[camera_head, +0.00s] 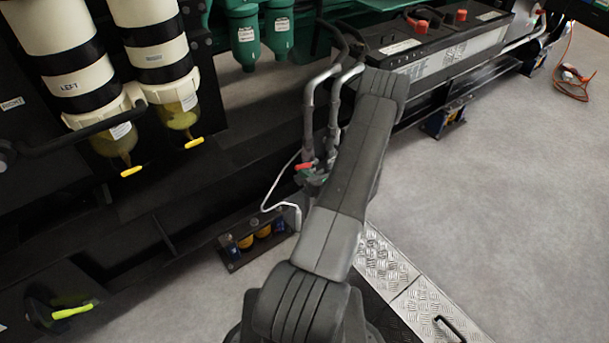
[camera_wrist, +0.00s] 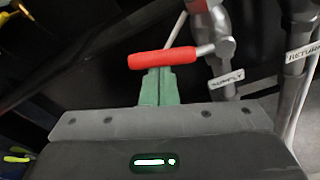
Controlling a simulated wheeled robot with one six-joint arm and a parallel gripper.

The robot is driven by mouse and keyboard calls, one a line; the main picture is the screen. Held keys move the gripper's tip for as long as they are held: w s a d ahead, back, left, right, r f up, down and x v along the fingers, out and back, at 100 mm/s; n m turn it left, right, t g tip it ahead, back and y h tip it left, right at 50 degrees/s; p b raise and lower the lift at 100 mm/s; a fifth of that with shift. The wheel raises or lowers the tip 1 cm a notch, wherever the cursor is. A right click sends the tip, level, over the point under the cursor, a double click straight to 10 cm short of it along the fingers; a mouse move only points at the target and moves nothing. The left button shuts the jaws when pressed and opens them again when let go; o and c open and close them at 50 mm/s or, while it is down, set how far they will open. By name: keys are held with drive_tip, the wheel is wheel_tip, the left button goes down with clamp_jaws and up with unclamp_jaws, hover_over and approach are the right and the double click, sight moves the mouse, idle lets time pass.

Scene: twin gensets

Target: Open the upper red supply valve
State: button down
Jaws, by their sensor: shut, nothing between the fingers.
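The red supply valve handle (camera_wrist: 162,58) lies roughly level across the wrist view, its metal stem joining a grey pipe on the right. A tag reading SUPPLY (camera_wrist: 226,80) hangs by that pipe. In the head view the red handle (camera_head: 304,166) shows small beside the pipes. My gripper (camera_wrist: 158,74) has green fingers that are together and empty. Their tips are right at the near side of the red grip, overlapping it in view; I cannot tell if they touch. In the head view my arm hides most of the gripper.
A pipe tagged RETURN (camera_wrist: 303,50) stands right of the supply pipe. Two grey pipes (camera_head: 309,110) rise beside my arm. A battery (camera_head: 440,42) is behind. Filter bowls with yellow levers (camera_head: 131,171) hang at left. Grey floor (camera_head: 500,180) is open at right.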

sight(308, 164)
drive_tip(key=r+m, duration=0.2)
drive_tip(key=m, duration=0.1)
drive_tip(key=shift+w+d+y, duration=0.2)
drive_tip(key=shift+y, duration=0.1)
drive_tip(key=shift+w+d+r+m+p, duration=0.2)
drive_tip(key=shift+r+m, duration=0.2)
drive_tip(key=shift+m, duration=0.2)
drive_tip(key=shift+w+d+r+m+p, duration=0.15)
drive_tip(key=shift+r+m, duration=0.2)
drive_tip(key=shift+m, duration=0.25)
drive_tip(key=m, duration=0.1)
drive_tip(key=w+d+r+m+y, duration=0.1)
drive_tip(key=m, duration=0.1)
drive_tip(key=d+r+m, duration=0.1)
drive_tip(key=m, duration=0.1)
drive_tip(key=shift+w+d+r, duration=0.1)
drive_tip(key=shift+w+d, duration=0.15)
drive_tip(key=shift+w, duration=0.05)
drive_tip(key=shift+d, duration=0.1)
